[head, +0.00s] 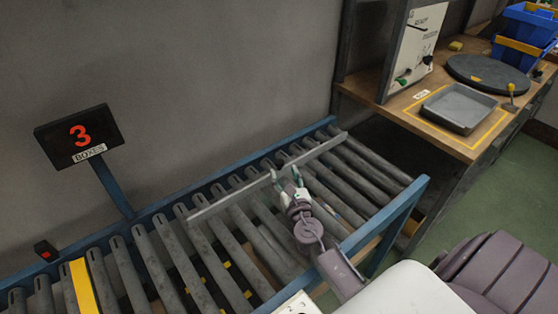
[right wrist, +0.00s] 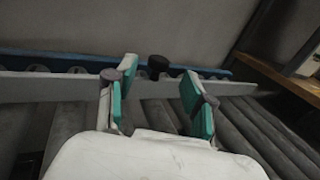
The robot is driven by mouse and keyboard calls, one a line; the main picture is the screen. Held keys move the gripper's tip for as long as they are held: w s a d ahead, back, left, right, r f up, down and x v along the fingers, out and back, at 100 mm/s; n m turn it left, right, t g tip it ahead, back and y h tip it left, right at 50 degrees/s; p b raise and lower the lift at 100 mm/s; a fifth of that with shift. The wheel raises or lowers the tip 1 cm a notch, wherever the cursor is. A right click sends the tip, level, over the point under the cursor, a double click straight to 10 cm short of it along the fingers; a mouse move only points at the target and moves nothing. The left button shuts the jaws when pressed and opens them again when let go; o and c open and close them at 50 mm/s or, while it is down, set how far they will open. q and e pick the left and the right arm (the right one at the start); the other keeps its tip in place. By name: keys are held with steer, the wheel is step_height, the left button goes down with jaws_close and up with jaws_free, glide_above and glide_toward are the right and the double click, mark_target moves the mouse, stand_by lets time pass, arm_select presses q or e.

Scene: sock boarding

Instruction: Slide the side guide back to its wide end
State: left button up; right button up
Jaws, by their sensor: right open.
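The side guide (head: 235,196) is a long light-grey bar lying slantwise over the conveyor rollers, its far end near the back right. It also crosses the right wrist view (right wrist: 52,88) from side to side. A dark knob (right wrist: 158,65) shows at the bar, between my fingers in the picture. My right gripper (head: 285,175) is open, with its green-padded fingertips at the near side of the bar's middle. In the right wrist view the open fingers (right wrist: 153,82) frame the knob; whether they touch it I cannot tell. My left gripper is not in view.
Grey rollers (head: 205,248) fill the blue-framed conveyor (head: 395,212). A yellow strip (head: 82,285) lies across it at left. A "3 BOXES" sign (head: 80,133) stands behind. A wooden bench (head: 450,143) at right holds a grey tray (head: 460,108) and a dark disc (head: 488,75).

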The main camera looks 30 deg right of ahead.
mark_target(281, 165)
steer(key=x, duration=0.4)
steer(key=shift+w+d, duration=0.1)
steer(key=shift+w, duration=0.2)
steer(key=shift+w+d, duration=0.2)
steer(key=shift+w, duration=0.4)
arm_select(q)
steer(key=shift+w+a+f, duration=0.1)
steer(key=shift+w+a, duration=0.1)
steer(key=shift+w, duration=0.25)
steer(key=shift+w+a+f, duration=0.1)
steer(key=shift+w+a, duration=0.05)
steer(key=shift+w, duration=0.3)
arm_select(e)
steer(key=shift+c, duration=0.5)
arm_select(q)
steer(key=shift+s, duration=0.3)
arm_select(e)
jaws_close()
